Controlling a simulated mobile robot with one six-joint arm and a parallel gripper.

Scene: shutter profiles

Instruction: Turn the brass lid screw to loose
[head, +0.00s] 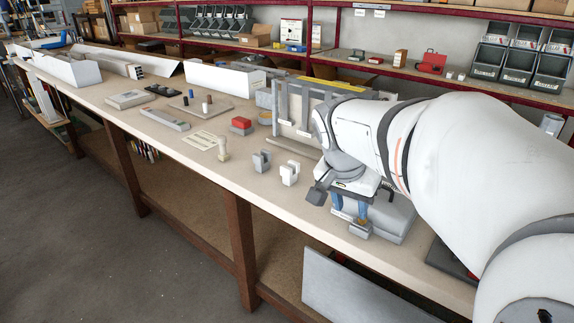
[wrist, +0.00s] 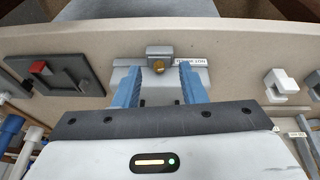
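The block stands on a grey base with a white printed label (wrist: 193,61). My gripper (wrist: 158,72) is open, its two blue fingers one on each side of the screw with a clear gap to both. I cannot tell how far the fingertips are above or short of it. In the head view my gripper (head: 349,207) is low over the grey fixture (head: 398,222) near the bench's front edge; the screw is not discernible there.
In the wrist view a dark plate with a red-topped lever (wrist: 40,68) lies left and a white clip-shaped block (wrist: 281,82) right. In the head view white and grey blocks (head: 289,173) stand left of my gripper, and a grey rack (head: 305,108) stands behind.

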